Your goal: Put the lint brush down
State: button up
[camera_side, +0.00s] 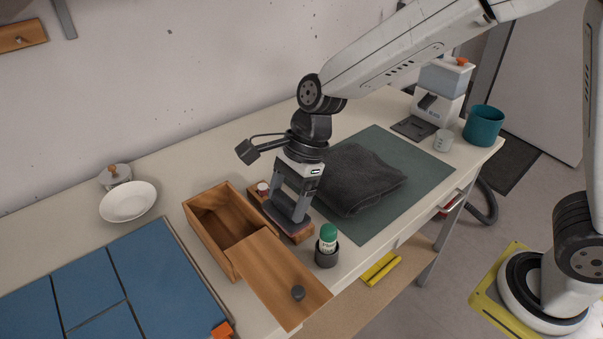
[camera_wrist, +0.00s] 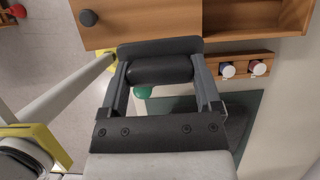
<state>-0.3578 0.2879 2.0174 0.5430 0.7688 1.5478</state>
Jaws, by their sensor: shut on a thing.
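My gripper (camera_side: 292,207) points down and is shut on the lint brush (camera_side: 286,222). A dark grey folded cloth (camera_side: 358,178) lies on a green mat (camera_side: 411,164) to the right of my gripper.
A wooden box (camera_side: 205,225) with its lid (camera_side: 275,277) slid partly off stands left of the brush. A green-capped bottle (camera_side: 328,235) stands in a dark cup (camera_side: 326,257) close to the right. A white bowl (camera_side: 128,202) and blue panels (camera_side: 85,285) are farther left.

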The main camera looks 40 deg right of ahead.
jog(key=shift+w+a+f, duration=1.7)
jog(key=shift+w+f, duration=0.25)
jog(key=shift+w, duration=1.95)
send_near(226, 239)
jog(key=shift+s+a, duration=0.6)
jog(key=shift+a, duration=0.25)
jog(key=shift+w+a+f, duration=0.1)
jog(key=shift+w+f, duration=0.25)
jog(key=shift+f, duration=0.05)
jog(key=shift+w+a+f, duration=0.15)
jog(key=shift+w+f, duration=0.05)
jog(key=shift+f, duration=1.65)
jog(key=o, duration=1)
jog(key=shift+f, duration=0.15)
